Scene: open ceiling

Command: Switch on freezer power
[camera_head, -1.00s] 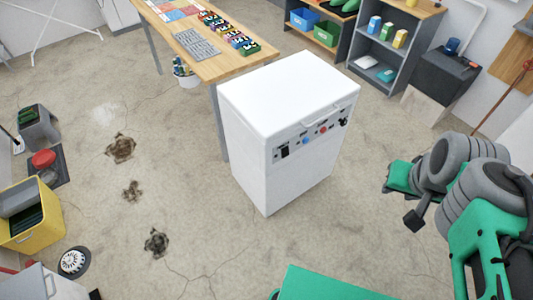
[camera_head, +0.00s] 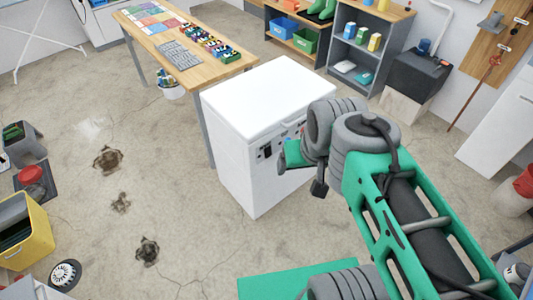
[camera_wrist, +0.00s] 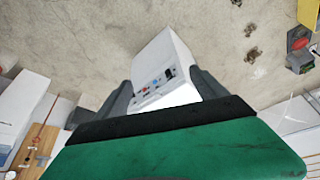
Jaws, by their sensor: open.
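The white freezer (camera_head: 255,92) stands upright on the floor near the middle of the head view. Its front panel has a black switch (camera_head: 265,152) at the left end; the panel's right part is hidden behind my arm. In the wrist view the freezer (camera_wrist: 160,52) appears tilted, with the black switch (camera_wrist: 168,72), a blue button (camera_wrist: 155,82) and a red button (camera_wrist: 146,89) on its panel. My gripper (camera_wrist: 160,77) is open and empty, its dark fingers framing the panel from a distance. The switch's position is too small to tell.
A wooden table (camera_head: 215,68) with small coloured boxes stands behind the freezer. A grey shelf (camera_head: 365,38) is at the back right. A yellow bin (camera_head: 35,235) sits at the lower left. The floor left of the freezer is open, with several dark patches.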

